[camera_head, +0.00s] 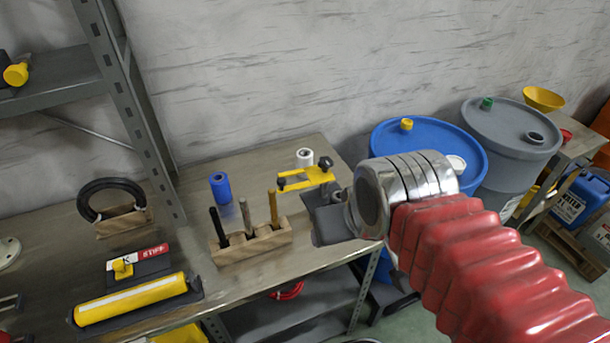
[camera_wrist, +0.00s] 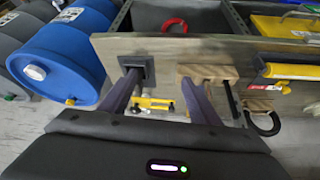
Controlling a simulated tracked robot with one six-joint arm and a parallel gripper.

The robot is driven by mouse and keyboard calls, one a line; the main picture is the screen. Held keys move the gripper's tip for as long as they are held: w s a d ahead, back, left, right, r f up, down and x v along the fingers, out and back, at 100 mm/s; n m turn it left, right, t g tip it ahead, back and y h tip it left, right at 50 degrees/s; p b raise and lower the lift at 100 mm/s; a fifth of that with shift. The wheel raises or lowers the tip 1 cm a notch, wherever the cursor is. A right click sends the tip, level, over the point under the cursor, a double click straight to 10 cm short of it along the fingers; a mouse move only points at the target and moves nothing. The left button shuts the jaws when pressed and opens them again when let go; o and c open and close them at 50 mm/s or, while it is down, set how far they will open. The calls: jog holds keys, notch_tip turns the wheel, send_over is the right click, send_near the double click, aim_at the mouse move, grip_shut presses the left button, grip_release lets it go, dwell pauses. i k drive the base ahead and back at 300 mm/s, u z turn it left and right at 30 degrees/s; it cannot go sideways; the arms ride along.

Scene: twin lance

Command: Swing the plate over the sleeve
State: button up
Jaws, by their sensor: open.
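The yellow plate (camera_head: 305,178), with a black knob at one end and a smaller dark part at the other, stands raised above the bench near its back right corner. In the wrist view the plate (camera_wrist: 155,103) shows between my fingers, beyond them. My gripper (camera_wrist: 160,78) is open with nothing between its fingertips. A dark square socket (camera_wrist: 137,65) shows by the left fingertip in the wrist view. I cannot tell which part is the sleeve.
A wooden block (camera_head: 250,245) with several upright rods stands left of my gripper. A blue cylinder (camera_head: 220,187) and a white roll (camera_head: 304,157) stand behind. A yellow roller (camera_head: 130,299) lies at the front left. A blue drum (camera_head: 430,140) is beyond the bench's right end.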

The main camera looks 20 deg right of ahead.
aim_at(315, 174)
jog(key=u, duration=1.1)
jog(key=k, duration=0.8)
jog(key=u, duration=0.35)
jog(key=i, duration=0.5)
